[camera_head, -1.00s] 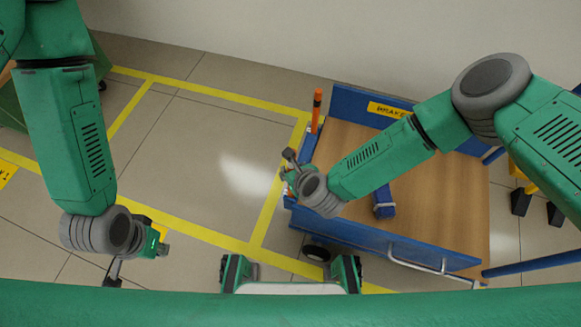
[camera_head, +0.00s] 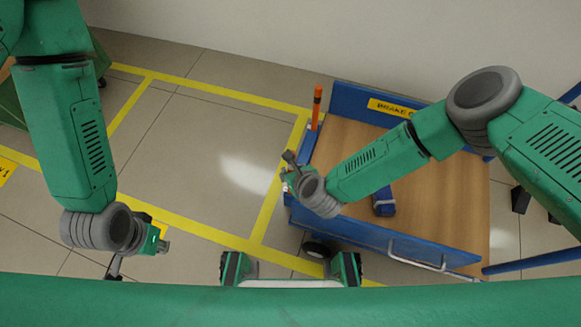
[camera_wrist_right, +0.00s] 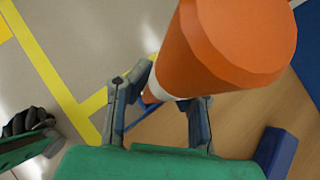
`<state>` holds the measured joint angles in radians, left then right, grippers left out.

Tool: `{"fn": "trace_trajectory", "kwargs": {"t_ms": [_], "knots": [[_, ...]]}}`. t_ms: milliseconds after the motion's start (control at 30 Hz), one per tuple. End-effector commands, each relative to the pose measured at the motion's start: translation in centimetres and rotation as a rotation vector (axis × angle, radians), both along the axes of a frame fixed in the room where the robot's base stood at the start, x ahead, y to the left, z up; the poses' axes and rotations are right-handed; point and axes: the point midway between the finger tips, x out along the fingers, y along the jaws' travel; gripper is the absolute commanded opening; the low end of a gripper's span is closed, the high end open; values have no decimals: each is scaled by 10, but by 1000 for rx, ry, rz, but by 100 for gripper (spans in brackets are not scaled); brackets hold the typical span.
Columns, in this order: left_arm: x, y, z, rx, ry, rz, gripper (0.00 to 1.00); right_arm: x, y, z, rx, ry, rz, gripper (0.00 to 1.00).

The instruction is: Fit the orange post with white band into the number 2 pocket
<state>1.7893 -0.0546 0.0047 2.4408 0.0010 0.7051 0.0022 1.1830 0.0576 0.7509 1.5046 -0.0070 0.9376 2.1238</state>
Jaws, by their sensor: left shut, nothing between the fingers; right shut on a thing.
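The orange post with white band (camera_wrist_right: 225,45) fills the upper middle of the right wrist view, large and close, tilted. Its white band shows near the fingers. My right gripper (camera_wrist_right: 160,105) is shut on it around the band end. In the head view my right gripper (camera_head: 289,174) is over the left edge of the blue cart (camera_head: 350,234), and the post is mostly hidden there by the wrist. My left gripper (camera_head: 114,268) is shut and empty at lower left, away from the cart, its fingers partly hidden. I cannot make out a number 2 pocket.
A blue block (camera_head: 384,203) lies on the cart's wooden top (camera_head: 440,205). A yellow sign (camera_head: 390,109) is on the blue back panel. The floor left of the cart is clear.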

Motion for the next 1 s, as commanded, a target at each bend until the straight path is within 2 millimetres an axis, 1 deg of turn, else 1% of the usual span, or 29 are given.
{"fn": "trace_trajectory", "kwargs": {"t_ms": [633, 833, 1000], "knots": [[0, 0, 0, 0, 0, 0, 0, 1, 0, -16, 1, -2, 0, 0], [0, 0, 2, 0, 0, 0, 0, 0, 1, -13, 1, -1, 1, 0], [0, 0, 8, 0, 0, 0, 0, 0, 0, -6, 1, -1, -1, 0]]}}
